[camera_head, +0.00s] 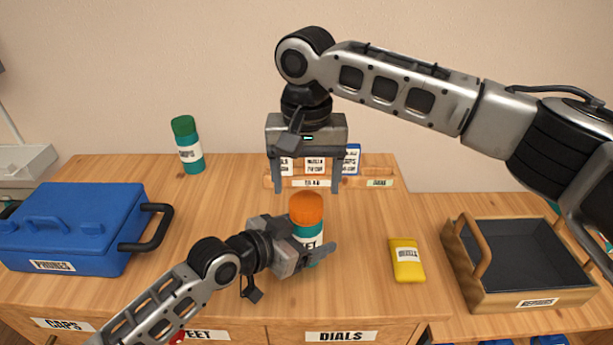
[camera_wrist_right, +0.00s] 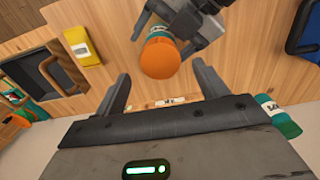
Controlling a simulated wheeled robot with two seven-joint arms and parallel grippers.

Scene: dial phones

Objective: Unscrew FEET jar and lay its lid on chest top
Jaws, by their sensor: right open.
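The FEET jar (camera_head: 312,241) is teal with a white label, partly covered, and stands upright on the wooden chest top (camera_head: 365,290). Its orange lid (camera_head: 306,208) is on it. My left gripper (camera_head: 314,254) is closed around the jar body from the left, with one finger across its front. My right gripper (camera_head: 306,187) points down, open and empty, above and slightly behind the lid. In the right wrist view the lid (camera_wrist_right: 160,58) lies ahead of the open right fingers (camera_wrist_right: 163,92), apart from them.
A blue case (camera_head: 75,225) stands at the left and a teal jar with a green lid (camera_head: 188,146) at the back left. A rack with cards (camera_head: 350,183) is behind. A yellow packet (camera_head: 406,261) and an open tray (camera_head: 520,302) are at the right. Chest top between is partly clear.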

